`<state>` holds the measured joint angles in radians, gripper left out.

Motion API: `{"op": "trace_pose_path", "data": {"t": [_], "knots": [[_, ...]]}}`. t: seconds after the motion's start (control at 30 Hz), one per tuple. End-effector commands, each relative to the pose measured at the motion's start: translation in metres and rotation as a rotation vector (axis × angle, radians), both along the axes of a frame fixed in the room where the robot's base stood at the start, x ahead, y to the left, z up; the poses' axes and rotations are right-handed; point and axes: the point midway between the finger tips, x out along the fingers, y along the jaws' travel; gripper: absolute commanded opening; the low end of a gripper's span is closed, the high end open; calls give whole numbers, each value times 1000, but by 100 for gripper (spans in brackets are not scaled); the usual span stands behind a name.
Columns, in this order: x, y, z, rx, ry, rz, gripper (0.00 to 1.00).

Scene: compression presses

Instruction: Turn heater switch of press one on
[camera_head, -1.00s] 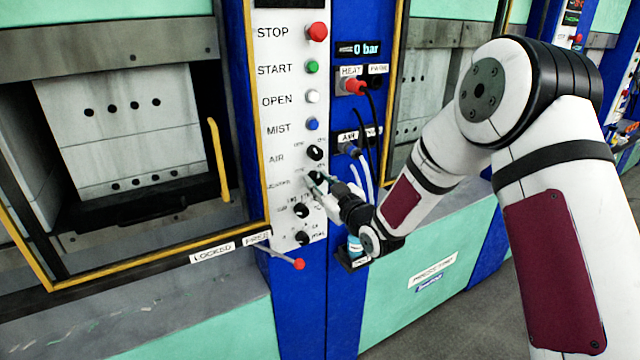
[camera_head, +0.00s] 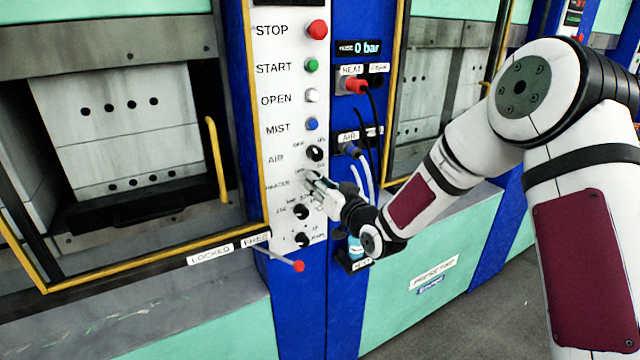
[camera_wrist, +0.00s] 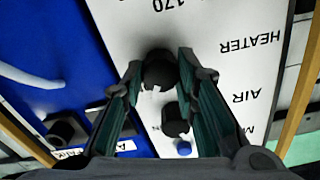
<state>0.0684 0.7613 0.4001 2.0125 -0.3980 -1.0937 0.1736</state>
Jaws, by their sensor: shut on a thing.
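The heater switch is a round black knob with a pale mark. It shows in the wrist view (camera_wrist: 158,72) beside the printed word HEATER, between my two fingers. My gripper (camera_wrist: 160,66) is shut on this knob, one finger on each side. In the head view my gripper (camera_head: 316,182) is at the white control panel (camera_head: 285,100) of the press, on the HEATER row, and it largely hides the knob. The knob's exact setting is hard to read.
The black AIR knob (camera_head: 315,153) is just above, with the blue MIST button (camera_head: 312,124) higher up. Two more black knobs (camera_head: 301,212) are below. Hoses and a red plug (camera_head: 357,87) are close on the right. A red-tipped lever (camera_head: 299,266) sticks out below.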

Motion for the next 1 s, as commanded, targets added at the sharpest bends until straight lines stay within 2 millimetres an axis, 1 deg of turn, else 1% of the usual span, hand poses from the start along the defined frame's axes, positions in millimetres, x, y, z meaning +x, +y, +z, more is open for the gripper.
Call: {"op": "trace_pose_path", "data": {"t": [0.37,0.4,0.47,0.83,0.93,1.0], "knots": [[0,0,-1,4,5,1,0],[0,0,-1,4,5,0,34],[0,0,-1,3,4,1,47],[-3,-2,0,3,3,0,47],[-11,-7,-1,2,4,0,47],[-20,-14,0,2,3,-1,47]]}}
